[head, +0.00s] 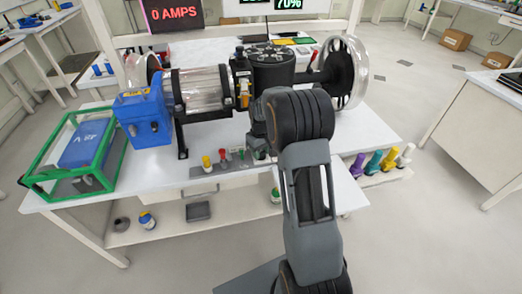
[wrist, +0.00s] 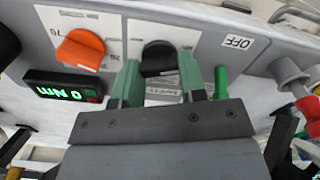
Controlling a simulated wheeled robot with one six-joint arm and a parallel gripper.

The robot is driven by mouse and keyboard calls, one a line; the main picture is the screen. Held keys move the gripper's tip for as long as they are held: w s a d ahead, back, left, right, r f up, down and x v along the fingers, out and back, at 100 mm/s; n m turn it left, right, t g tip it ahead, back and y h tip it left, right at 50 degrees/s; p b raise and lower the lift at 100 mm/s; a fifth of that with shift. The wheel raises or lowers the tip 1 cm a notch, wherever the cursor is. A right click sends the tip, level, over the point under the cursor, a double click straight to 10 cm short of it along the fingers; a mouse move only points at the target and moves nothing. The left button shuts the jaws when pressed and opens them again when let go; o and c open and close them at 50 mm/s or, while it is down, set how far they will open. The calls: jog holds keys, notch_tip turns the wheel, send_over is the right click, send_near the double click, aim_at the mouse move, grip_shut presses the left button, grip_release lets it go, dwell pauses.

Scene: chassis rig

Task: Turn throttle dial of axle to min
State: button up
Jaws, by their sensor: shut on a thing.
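In the wrist view, my gripper (wrist: 160,72) has its two green fingers on either side of a black dial (wrist: 158,57) on a grey panel (wrist: 205,42). It is shut on that dial, and the fingers and palm hide part of it. An orange dial (wrist: 81,49) sits to the left, apart from the fingers, with a "70" mark beside it. The small print by the black dial is too blurred to read. In the head view, the axle rig (head: 203,88) stands on the white table, and my arm hides the dials and my gripper.
A green-lit display (wrist: 62,90) lies below the orange dial. A green peg (wrist: 221,80) stands close right of the fingers. An "OFF" label (wrist: 237,42) and grey knob (wrist: 290,72) are further right. A green frame (head: 100,165) and blue box (head: 146,118) stand at left.

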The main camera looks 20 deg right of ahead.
aim_at(261, 152)
jog(key=shift+n, duration=0.9)
jog(key=o, duration=0.9)
jog(key=shift+r, duration=0.15)
notch_tip(261, 152, up, 14)
jog(key=shift+f+p, duration=0.2)
jog(key=shift+p, duration=0.55)
